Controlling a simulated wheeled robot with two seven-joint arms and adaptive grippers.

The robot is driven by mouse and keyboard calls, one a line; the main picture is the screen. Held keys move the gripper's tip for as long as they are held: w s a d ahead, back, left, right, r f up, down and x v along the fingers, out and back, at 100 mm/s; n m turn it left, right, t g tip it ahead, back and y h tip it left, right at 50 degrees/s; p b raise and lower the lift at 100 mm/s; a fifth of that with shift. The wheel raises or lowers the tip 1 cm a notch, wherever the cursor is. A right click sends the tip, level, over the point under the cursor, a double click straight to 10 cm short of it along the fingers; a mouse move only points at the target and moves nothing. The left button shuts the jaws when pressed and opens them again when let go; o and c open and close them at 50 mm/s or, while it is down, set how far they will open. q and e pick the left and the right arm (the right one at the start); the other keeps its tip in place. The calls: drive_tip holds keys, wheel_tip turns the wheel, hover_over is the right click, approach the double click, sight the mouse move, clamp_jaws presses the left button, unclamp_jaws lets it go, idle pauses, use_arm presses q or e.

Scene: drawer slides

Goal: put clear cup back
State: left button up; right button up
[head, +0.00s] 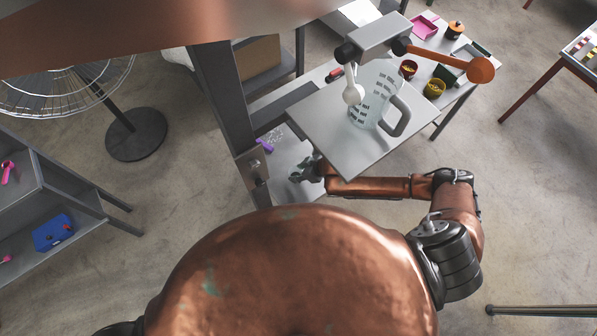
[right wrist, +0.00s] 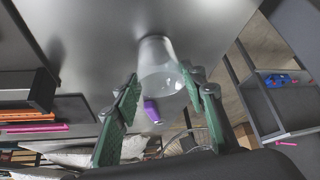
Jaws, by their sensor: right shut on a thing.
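A clear cup (right wrist: 160,68) shows in the right wrist view, between the green fingers of my right gripper (right wrist: 162,95). Its wider end is towards the camera and its narrower end is close to a grey surface. The fingers are shut on its sides. In the head view my right gripper (head: 306,171) is low beside the grey post, under the left edge of the grey board; the cup cannot be made out clearly there. My left gripper is not in view.
A clear jug (head: 366,108) with dark print and a grey handle stands on the grey board (head: 325,118). A purple thing (right wrist: 152,111) lies beyond the fingers. A side table holds a yellow-filled pot (head: 434,89) and a pink tray (head: 425,25). A fan stands at left.

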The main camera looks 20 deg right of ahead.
drive_tip(key=shift+f, duration=0.1)
drive_tip(key=o, duration=1.1)
drive_tip(key=b+v, duration=0.1)
drive_tip(key=v, duration=1.1)
drive_tip(key=shift+a, duration=0.1)
